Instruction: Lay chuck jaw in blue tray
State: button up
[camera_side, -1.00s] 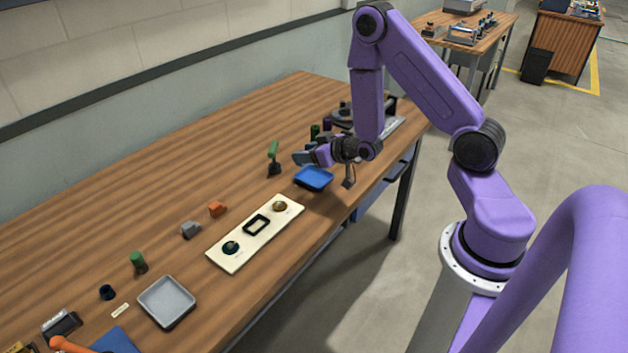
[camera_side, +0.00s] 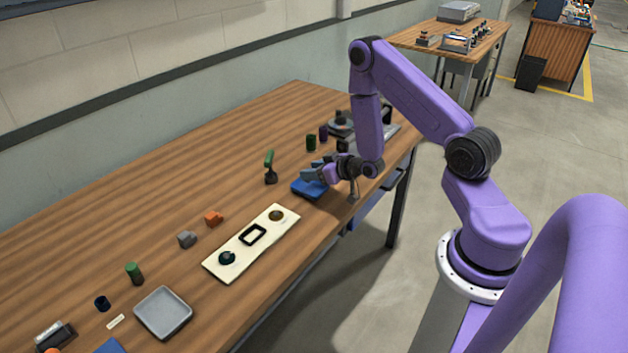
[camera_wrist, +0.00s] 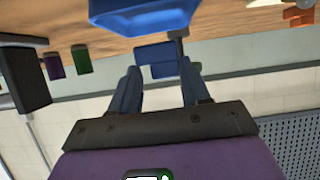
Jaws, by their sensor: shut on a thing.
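The blue tray (camera_side: 303,190) lies near the table's front edge in the side view, partly covered by my gripper (camera_side: 310,175). It also shows at the top of the wrist view (camera_wrist: 140,18). My gripper reaches in from the right, low over the tray. In the wrist view its two blue-grey fingers are shut on a small blue stepped block (camera_wrist: 157,54), which seems to be the chuck jaw. The block appears close to the tray; I cannot tell whether they touch. In the side view the block is hard to tell apart from the fingers.
A thin grey post (camera_side: 354,188) stands right of the tray. A cream panel (camera_side: 228,268) and a grey tray (camera_side: 163,312) lie toward the front left. The back left table is clear.

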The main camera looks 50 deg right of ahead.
aim_at(314, 191)
jog(key=shift+f, duration=1.7)
jog(key=shift+f, duration=0.15)
jog(key=o, duration=0.9)
